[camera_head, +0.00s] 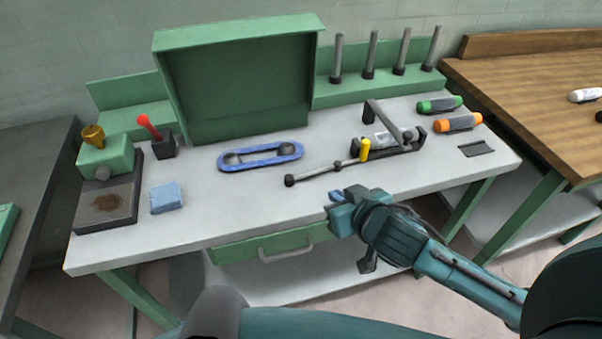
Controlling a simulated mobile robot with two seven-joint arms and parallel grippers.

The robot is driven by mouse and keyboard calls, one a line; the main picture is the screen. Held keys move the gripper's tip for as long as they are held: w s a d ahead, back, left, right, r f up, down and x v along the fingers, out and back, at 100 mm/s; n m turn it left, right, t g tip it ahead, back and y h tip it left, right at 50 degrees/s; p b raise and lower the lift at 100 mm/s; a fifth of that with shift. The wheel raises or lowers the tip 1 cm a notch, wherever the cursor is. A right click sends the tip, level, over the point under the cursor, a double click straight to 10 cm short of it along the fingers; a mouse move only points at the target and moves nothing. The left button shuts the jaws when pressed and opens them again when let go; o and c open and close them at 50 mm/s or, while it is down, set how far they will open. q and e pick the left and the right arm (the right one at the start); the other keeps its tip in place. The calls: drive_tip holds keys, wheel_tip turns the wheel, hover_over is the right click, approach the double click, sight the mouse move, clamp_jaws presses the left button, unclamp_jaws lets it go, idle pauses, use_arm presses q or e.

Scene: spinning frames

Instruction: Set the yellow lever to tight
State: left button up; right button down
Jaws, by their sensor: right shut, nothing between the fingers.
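The yellow lever (364,150) stands upright on the dark rail mechanism (327,171) on the right half of the light grey bench top. A white cylinder (382,139) lies in the mechanism's frame just behind and right of the lever. My right gripper (333,204) is shut and empty. In the picture it is below and left of the lever, at the bench's front edge, apart from the lever. No tight marking is readable. My left gripper is not in view.
A blue oval belt piece (260,156) lies left of the mechanism. A red-handled block (150,130), a blue cloth (166,197) and a dark tray (107,204) are at the left. Green (439,104) and orange (457,122) cylinders lie at the right. The front middle of the bench top is clear.

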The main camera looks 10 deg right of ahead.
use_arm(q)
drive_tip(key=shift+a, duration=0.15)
use_arm(e)
drive_tip(key=shift+w+r, duration=0.1)
drive_tip(key=shift+r, duration=0.05)
approach(309, 175)
drive_tip(key=p+x, duration=0.1)
drive_tip(key=x, duration=0.4)
drive_tip(key=shift+w+a, duration=0.1)
drive_tip(key=shift+x, duration=0.85)
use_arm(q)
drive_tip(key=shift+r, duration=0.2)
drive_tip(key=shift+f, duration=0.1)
